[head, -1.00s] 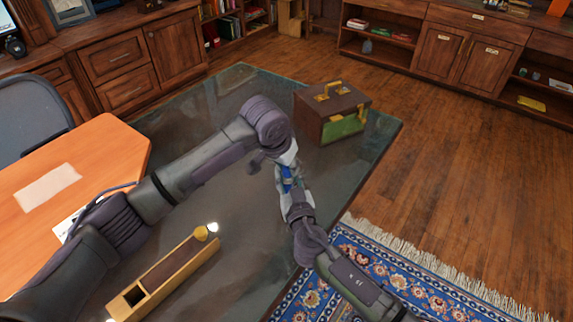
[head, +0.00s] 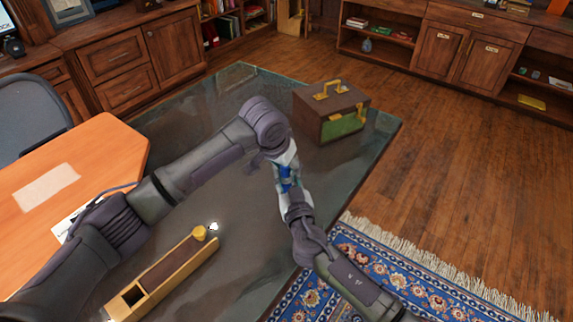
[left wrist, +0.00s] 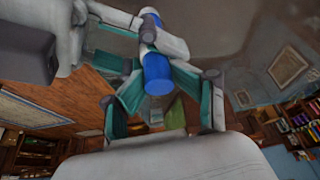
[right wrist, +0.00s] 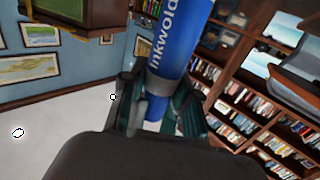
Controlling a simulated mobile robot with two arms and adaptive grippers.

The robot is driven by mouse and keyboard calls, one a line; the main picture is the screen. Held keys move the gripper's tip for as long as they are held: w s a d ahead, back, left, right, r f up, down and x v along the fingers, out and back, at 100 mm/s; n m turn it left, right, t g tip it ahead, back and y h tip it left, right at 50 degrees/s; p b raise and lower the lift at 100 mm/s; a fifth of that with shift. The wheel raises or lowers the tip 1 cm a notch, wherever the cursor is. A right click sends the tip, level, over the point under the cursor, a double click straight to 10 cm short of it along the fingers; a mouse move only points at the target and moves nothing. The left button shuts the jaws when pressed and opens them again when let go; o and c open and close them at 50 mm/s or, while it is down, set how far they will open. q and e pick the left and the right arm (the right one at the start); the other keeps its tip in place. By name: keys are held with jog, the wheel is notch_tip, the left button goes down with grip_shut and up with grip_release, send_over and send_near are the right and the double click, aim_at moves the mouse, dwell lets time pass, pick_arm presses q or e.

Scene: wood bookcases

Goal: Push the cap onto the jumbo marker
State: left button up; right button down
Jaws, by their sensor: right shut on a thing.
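The blue jumbo marker (right wrist: 182,35), with white lettering, stands large in the right wrist view. My right gripper (right wrist: 156,105) is shut on it. In the head view, blue shows between my left gripper (head: 287,160) and my right gripper (head: 293,203), which are close together above the dark tabletop. In the left wrist view, a blue cylinder (left wrist: 157,74) with a grey band lies between the fingers of my left gripper (left wrist: 158,85). I cannot tell whether those fingers grip it. The cap cannot be told apart from the marker with certainty.
A brown and green box (head: 333,110) with brass fittings stands on the dark table (head: 240,85), beyond the grippers. A long wooden tray (head: 165,272) with a yellow knob lies at the table's front. An orange wood desk (head: 100,150) is at left; a patterned rug (head: 400,262) at right.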

aim_at(283, 178)
pick_arm(q)
jog(key=shift+s+a+f, duration=0.1)
jog(key=shift+s+f, duration=0.2)
jog(key=shift+f, duration=0.2)
pick_arm(e)
jog(key=shift+w+r, duration=0.15)
jog(key=shift+r, duration=0.3)
pick_arm(q)
jog(key=shift+s+r, duration=0.1)
jog(key=shift+r, duration=0.15)
pick_arm(e)
jog(key=shift+f, duration=0.25)
pick_arm(q)
jog(key=v, duration=0.4)
jog(key=shift+w, duration=0.25)
jog(key=shift+c, duration=0.2)
pick_arm(e)
jog(key=shift+f, duration=0.1)
pick_arm(q)
jog(key=shift+w, duration=0.1)
jog(key=c, duration=0.4)
jog(key=shift+o, duration=0.2)
